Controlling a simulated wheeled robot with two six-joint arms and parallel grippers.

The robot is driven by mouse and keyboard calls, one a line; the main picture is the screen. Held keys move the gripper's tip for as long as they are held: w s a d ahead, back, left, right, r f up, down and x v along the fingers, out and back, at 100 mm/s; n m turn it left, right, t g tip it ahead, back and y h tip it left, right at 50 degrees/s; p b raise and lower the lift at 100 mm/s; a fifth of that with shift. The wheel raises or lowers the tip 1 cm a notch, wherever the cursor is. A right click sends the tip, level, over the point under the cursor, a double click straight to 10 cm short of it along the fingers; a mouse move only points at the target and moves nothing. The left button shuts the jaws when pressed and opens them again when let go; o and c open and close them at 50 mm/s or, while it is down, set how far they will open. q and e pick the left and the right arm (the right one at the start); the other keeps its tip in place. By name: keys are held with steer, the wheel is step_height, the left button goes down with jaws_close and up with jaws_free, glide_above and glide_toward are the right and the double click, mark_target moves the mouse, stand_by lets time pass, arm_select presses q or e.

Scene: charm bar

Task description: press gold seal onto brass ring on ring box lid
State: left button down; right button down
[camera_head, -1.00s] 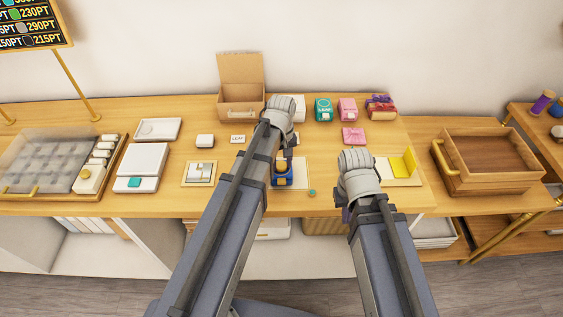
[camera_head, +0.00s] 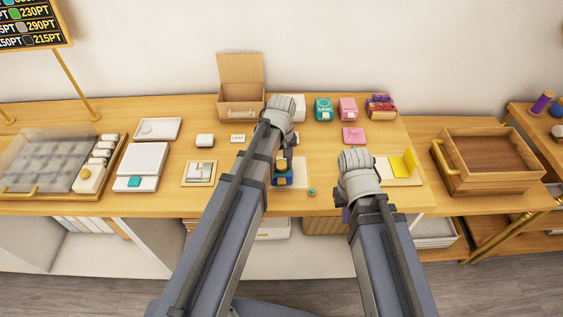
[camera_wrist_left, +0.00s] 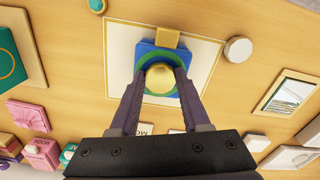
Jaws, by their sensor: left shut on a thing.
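A blue ring box (camera_head: 283,180) stands on a white mat with a thin gold border (camera_wrist_left: 122,62), in front of my left arm. In the left wrist view the box (camera_wrist_left: 146,50) shows a green circle on top and a gold tab on one side. My left gripper (camera_wrist_left: 160,78) is shut on the round gold seal (camera_wrist_left: 159,75), over the middle of the green circle. Whether the seal touches the lid cannot be told. The brass ring is not clearly visible, covered by the seal and fingers. My right gripper (camera_head: 346,213) is mostly hidden by its own wrist.
A small teal round piece (camera_head: 312,192) lies right of the mat. A yellow stand (camera_head: 403,165) is further right. An open cardboard box (camera_head: 240,90), a teal box (camera_head: 323,109) and pink boxes (camera_head: 348,110) line the back. A framed card (camera_head: 198,173) lies left.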

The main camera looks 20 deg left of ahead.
mark_target(282, 166)
arm_select(q)
jaws_free()
stand_by(0.6)
step_height(282, 166, up, 7)
steer(key=p, duration=0.7)
stand_by(0.5)
steer(key=shift+d+f, duration=0.1)
steer(key=s+d+f+m+b, duration=0.2)
steer(key=s+d+m, duration=0.3)
steer(key=s, duration=0.2)
steer(key=s+d+f+m+y+b, duration=0.1)
steer(key=s+d+f+m+b, duration=0.2)
steer(key=s+d+m, duration=0.2)
steer(key=shift+s, duration=1)
